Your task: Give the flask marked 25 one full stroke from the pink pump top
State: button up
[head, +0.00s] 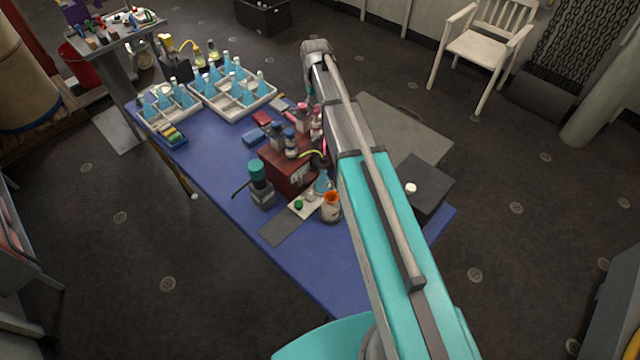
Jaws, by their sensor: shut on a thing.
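My gripper (319,159) shows only in part as a dark shape beside my forearm, which hides the rest. It is shut on a small flask (323,184) with blue liquid, just in front of the red-brown box. The number on this flask cannot be read. Bottles stand on the red-brown box (288,175). I cannot tell whether the flask is under a spout.
White trays (238,111) of several blue flasks stand at the far end of the blue table (205,150). A teal-capped bottle (260,185), an orange-topped jar (331,208) and a grey mat (284,231) lie near the box. A dark box (420,185) stands right of my arm.

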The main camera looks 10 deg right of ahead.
jog(key=shift+f+b, duration=0.85)
jog(key=shift+f, duration=0.1)
dwell(0.3)
jog(key=o, duration=0.8)
jog(key=shift+o, duration=0.2)
jog(key=shift+r, duration=0.1)
jog(key=shift+r+p, duration=3.45)
jog(key=shift+p, duration=0.1)
